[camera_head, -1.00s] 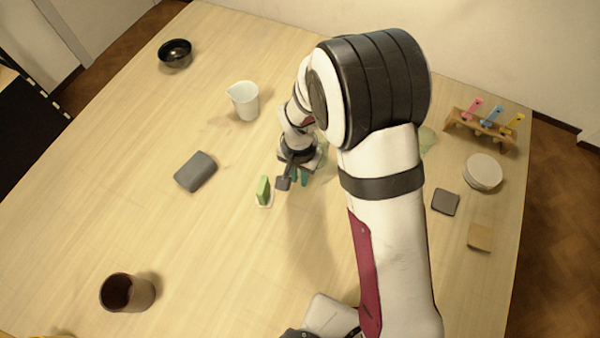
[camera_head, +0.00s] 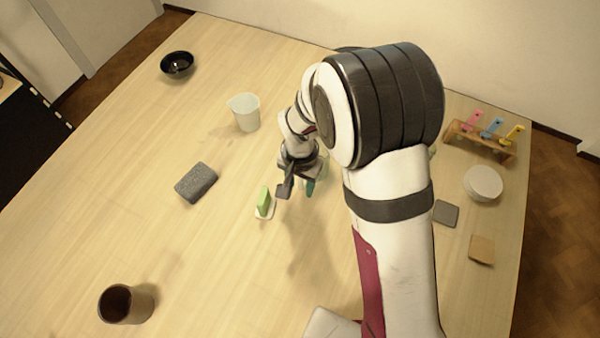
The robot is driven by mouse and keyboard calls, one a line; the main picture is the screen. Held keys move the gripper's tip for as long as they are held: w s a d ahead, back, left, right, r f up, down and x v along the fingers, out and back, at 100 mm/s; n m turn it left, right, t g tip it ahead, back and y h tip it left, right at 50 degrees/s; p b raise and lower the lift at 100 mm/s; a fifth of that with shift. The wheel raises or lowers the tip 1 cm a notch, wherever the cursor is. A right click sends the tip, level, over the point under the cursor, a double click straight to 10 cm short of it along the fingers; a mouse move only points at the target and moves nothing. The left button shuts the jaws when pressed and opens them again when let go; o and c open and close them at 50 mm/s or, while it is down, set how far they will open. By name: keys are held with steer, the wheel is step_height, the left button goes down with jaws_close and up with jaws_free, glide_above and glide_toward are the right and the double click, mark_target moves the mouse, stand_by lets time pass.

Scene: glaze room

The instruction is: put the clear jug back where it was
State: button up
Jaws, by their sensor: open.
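My gripper (camera_head: 297,190) is open over the middle of the table, fingers pointing down. A pale greenish see-through thing (camera_head: 322,166) shows just right of and behind it, partly hidden by my gripper and arm. It may be the clear jug, but its full shape cannot be made out. I see nothing held between the fingers. I cannot tell whether a finger touches the see-through thing. A whitish jug with a spout (camera_head: 246,113) stands upright farther back and left, apart from my gripper.
A green block on a white base (camera_head: 264,202) is close left of my gripper. A grey block (camera_head: 196,182), black bowl (camera_head: 177,64) and brown cup (camera_head: 120,305) are farther left. Right of my arm are a rack (camera_head: 480,140), white bowl (camera_head: 483,184), grey square (camera_head: 446,213) and tan square (camera_head: 481,249).

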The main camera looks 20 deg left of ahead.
step_height(320, 180, up, 10)
steer(key=shift+r, duration=0.15)
steer(key=s+d+r+m, duration=0.2)
steer(key=d+r, duration=0.4)
steer(key=d, duration=0.5)
steer(key=s+d+r+m+y, duration=0.1)
steer(key=s+d+r+m, duration=0.1)
steer(key=s+d, duration=0.8)
steer(key=s+m, duration=0.1)
steer(key=s, duration=0.2)
steer(key=shift+d+r+m+y, duration=0.3)
steer(key=shift+d+r+y, duration=0.1)
